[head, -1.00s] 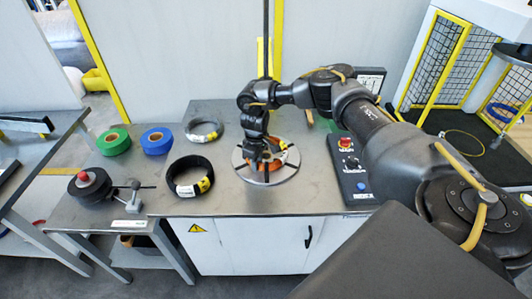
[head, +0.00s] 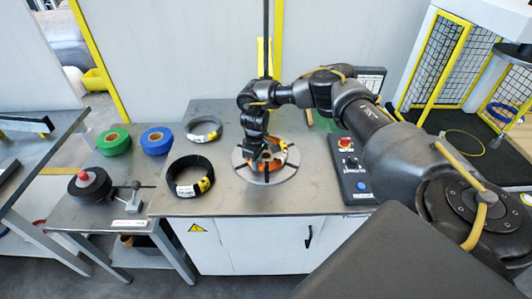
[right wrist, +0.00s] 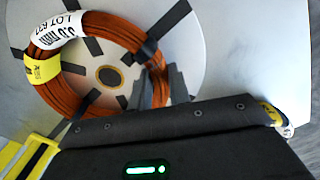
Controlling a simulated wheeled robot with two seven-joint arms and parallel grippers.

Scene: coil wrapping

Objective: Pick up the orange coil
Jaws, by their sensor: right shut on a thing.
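The orange coil (right wrist: 75,92) lies on a round grey turntable plate (right wrist: 190,30) with dark radial slots. It carries a white label and a yellow tag. In the head view the coil (head: 279,146) is partly hidden by my right gripper (head: 258,163), which reaches down from above onto it. In the right wrist view my right gripper (right wrist: 162,88) is shut on the coil's right side, the strand bundle between its fingers. The coil looks flat at the plate; I cannot tell whether it is clear of it. My left gripper is not in view.
A black coil (head: 189,176) and a grey coil (head: 204,129) lie left of the plate on the table. Green tape (head: 114,142) and blue tape (head: 157,141) stand farther left, behind a dispenser (head: 90,186). A control box (head: 351,168) with a red button sits right of the plate.

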